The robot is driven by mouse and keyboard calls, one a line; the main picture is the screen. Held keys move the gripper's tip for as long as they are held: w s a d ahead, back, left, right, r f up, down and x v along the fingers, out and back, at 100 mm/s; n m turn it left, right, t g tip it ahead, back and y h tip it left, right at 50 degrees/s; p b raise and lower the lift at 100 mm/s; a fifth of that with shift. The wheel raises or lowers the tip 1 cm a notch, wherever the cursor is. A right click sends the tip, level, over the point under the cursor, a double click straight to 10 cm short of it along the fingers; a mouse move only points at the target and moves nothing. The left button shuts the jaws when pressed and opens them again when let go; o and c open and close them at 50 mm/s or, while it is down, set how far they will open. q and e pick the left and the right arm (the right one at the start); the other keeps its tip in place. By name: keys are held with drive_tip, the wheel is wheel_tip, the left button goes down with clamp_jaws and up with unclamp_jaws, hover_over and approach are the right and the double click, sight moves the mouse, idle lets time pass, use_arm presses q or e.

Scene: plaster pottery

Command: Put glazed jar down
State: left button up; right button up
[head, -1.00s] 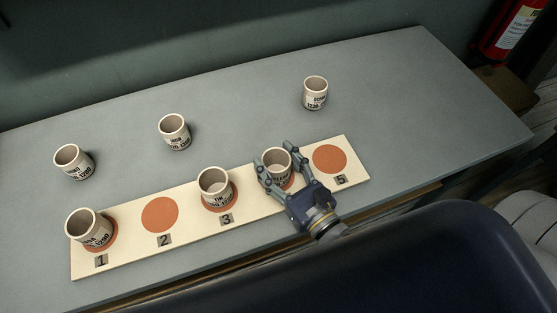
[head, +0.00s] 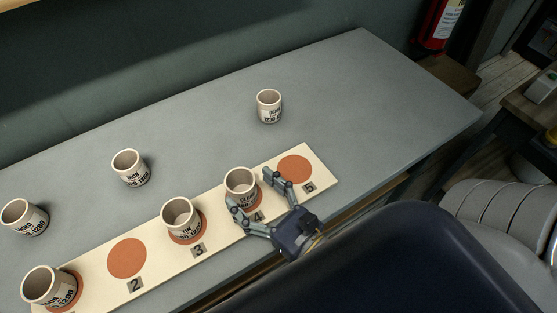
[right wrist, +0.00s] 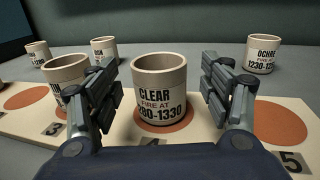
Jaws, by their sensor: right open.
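A beige jar (head: 241,184) stands upright on the orange disc marked 4 on the cream board (head: 222,232). In the right wrist view the jar (right wrist: 158,92) reads "CLEAR, FIRE AT", and part of the orange disc (right wrist: 180,121) shows under it. My right gripper (head: 254,190) is open, with its fingers on either side of the jar. In the wrist view there is a clear gap between the jar and both fingers. My left gripper is not in view.
Jars stand on discs 3 (head: 180,217) and 1 (head: 48,288). Discs 2 (head: 127,258) and 5 (head: 294,170) are bare. Other jars stand behind the board, including one at the back right (head: 269,106). The grey table (head: 360,110) is clear at right.

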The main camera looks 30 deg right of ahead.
drive_tip(key=b+v, duration=0.2)
drive_tip(key=v, duration=0.3)
drive_tip(key=shift+s+f, duration=0.2)
drive_tip(key=shift+s+d+r+p, duration=0.15)
drive_tip(key=shift+s+p, duration=0.1)
drive_tip(key=shift+s, duration=0.2)
drive_tip(key=shift+s+d+r+p, duration=0.1)
drive_tip(key=shift+s+d+p, duration=0.1)
drive_tip(key=shift+s, duration=0.7)
drive_tip(key=shift+s+f, duration=0.1)
